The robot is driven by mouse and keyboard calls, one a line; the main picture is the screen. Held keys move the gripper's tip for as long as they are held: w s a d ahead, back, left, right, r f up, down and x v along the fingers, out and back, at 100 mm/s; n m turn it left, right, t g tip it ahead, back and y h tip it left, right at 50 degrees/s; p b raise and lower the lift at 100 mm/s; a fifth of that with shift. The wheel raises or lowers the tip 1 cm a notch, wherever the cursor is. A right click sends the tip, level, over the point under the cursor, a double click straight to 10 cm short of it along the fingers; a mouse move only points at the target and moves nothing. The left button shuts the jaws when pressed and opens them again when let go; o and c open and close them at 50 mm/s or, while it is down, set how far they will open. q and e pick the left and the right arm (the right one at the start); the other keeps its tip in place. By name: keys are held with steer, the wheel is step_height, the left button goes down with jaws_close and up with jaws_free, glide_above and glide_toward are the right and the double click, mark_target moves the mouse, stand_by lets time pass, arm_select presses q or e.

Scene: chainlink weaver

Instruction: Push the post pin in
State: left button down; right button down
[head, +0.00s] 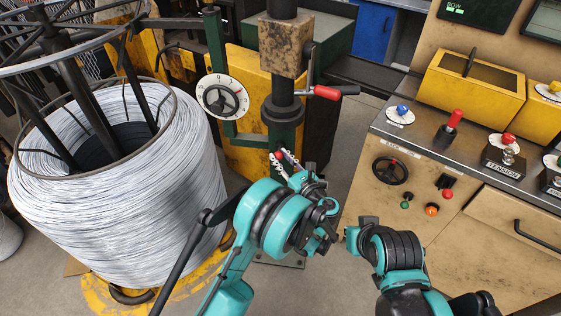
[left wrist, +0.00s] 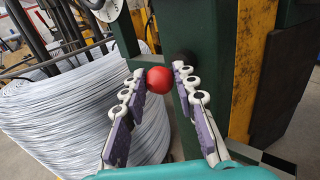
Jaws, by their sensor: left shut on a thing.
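The post pin shows as a red ball knob (left wrist: 158,80) in the left wrist view, in front of the dark green post (left wrist: 208,50). In the head view the knob (head: 280,155) is small, low on the green post. My left gripper (head: 287,160) reaches up to it. In the left wrist view my left gripper's fingers (left wrist: 158,83) stand on both sides of the knob, and it is shut on it. The pin's shaft is hidden behind the knob. My right gripper (head: 361,228) is beside the cabinet, away from the post; its fingers are not clear.
A large wire coil (head: 120,190) stands on the left on a yellow base. A control cabinet (head: 400,160) with knobs and a handwheel is at the right. A crank with a red handle (head: 327,92) and a dial (head: 222,96) are above the knob. Bare floor lies between.

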arm_select(q)
steer(key=shift+w+r, duration=0.1)
steer(key=c, duration=1.2)
jaws_free()
steer(key=shift+w, duration=0.2)
steer(key=shift+s, duration=0.15)
steer(key=v, duration=0.7)
steer(key=shift+s, duration=0.15)
